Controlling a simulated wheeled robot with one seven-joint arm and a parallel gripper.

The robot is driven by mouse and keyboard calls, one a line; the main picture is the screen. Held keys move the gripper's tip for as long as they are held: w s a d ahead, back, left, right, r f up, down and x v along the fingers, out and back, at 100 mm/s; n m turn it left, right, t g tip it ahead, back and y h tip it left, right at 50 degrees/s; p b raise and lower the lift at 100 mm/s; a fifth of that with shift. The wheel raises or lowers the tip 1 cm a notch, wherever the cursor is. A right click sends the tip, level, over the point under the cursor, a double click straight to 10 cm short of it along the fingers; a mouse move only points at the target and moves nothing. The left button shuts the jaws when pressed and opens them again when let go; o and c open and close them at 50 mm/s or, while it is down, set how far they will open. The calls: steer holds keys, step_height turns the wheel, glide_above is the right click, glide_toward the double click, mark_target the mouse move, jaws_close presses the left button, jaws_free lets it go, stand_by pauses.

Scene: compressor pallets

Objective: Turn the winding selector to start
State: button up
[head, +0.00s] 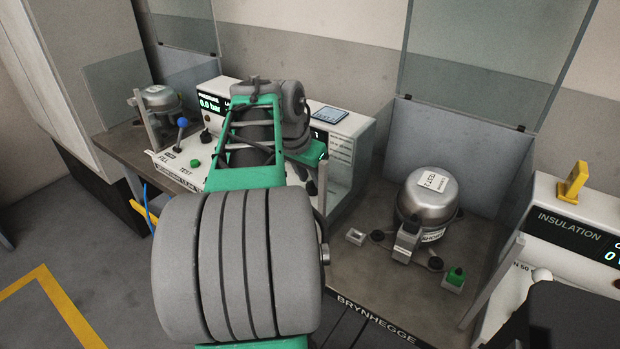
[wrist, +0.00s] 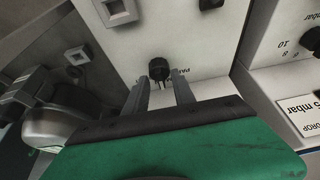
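A black knob (wrist: 159,69), which may be the winding selector, stands on a white panel in the wrist view. Small upside-down lettering beside it is hard to read. My gripper (wrist: 160,85) has its two grey fingers apart with nothing between them. The knob shows just beyond the fingertips, roughly centred between them; whether they touch it I cannot tell. In the head view, my arm covers much of the white test console (head: 345,140), and the fingers and the knob's setting are hidden.
A compressor (head: 428,195) stands on the right bench (head: 345,270) beside a green button (head: 455,277). Another compressor (head: 160,98) is at the far left. A blue-topped lever (head: 182,123) rises from the console. An insulation tester (head: 570,225) stands at the right.

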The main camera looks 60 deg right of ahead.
jaws_close()
stand_by(0.6)
